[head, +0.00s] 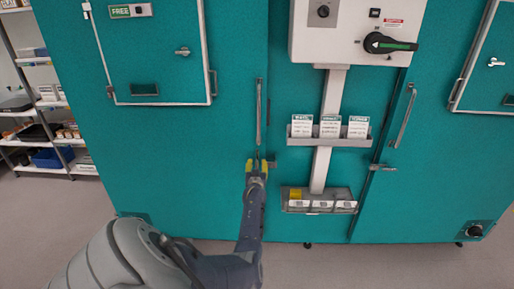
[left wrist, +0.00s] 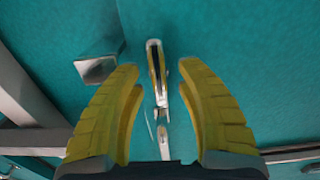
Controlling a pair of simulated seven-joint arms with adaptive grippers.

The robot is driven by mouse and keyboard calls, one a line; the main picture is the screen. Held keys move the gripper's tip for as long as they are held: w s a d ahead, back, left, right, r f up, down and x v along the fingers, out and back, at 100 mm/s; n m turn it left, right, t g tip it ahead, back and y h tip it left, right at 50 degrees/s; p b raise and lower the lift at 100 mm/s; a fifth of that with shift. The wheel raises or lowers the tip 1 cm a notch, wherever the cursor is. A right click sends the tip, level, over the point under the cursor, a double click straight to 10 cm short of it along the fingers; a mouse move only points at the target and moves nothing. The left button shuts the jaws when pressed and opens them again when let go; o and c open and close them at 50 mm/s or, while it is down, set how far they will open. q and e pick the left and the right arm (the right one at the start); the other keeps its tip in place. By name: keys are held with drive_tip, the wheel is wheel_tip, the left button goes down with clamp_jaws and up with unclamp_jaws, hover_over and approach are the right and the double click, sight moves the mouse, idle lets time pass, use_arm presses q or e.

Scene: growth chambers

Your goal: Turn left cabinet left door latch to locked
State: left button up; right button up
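The left cabinet (head: 170,170) is teal, with a long vertical handle (head: 259,112) near its right edge. My left gripper (head: 257,163), with yellow fingers, is just below that handle, close to the door. Its fingers hide most of the latch area in the head view. In the left wrist view, the open fingers (left wrist: 159,72) stand apart on both sides of a narrow, upright metal piece (left wrist: 155,62), which looks like the latch lever. I cannot tell whether the fingers touch it. A metal block (left wrist: 97,69) sits left of the fingers. My right gripper is not in view.
A white control box (head: 345,25) with a black and green rotary switch (head: 388,43) is right of the handle. A card holder (head: 350,142) and a lower tray (head: 335,207) hang below it. Another latch (head: 383,167) is further right. Shelves (head: 50,105) stand far left.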

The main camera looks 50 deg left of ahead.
use_arm(q)
clamp_jaws()
